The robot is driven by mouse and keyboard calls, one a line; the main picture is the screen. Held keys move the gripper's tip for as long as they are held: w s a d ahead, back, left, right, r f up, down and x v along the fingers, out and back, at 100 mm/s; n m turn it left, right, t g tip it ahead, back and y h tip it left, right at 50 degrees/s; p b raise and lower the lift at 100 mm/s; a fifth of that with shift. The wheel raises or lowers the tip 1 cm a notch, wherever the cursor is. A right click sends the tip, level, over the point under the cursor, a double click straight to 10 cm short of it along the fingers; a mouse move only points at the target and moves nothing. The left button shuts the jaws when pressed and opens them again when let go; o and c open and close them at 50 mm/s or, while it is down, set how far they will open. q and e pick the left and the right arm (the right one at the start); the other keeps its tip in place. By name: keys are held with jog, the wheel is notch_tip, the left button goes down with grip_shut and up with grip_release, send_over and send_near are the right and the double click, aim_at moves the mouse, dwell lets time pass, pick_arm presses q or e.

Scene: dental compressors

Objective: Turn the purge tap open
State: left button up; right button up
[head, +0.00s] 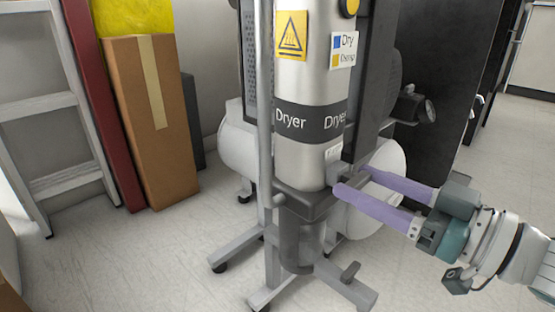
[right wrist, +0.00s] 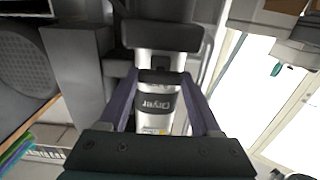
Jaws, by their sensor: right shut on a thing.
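In the right wrist view the fingers (right wrist: 158,85) lie on either side of the dryer column (right wrist: 152,103). My left gripper is not in view.
A white tank (head: 238,145) and a pressure gauge (head: 426,110) are behind the column. The grey stand's feet (head: 268,294) spread over the floor. A cardboard box (head: 150,120) and a ladder (head: 50,105) lean at the left.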

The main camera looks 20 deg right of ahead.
jog(key=c, duration=0.3)
jog(key=shift+n, duration=0.3)
jog(key=n+p, duration=0.1)
jog(key=n, duration=0.1)
jog(key=shift+n, duration=0.3)
jog(key=n+p, duration=0.1)
jog(key=n, duration=0.3)
jog(key=shift+n, duration=0.3)
jog(key=n, duration=0.4)
jog(key=shift+f+n+p, duration=0.1)
jog(key=shift+n+p, duration=0.2)
jog(key=shift+p, duration=0.05)
jog(key=n, duration=0.4)
jog(key=shift+n, duration=0.7)
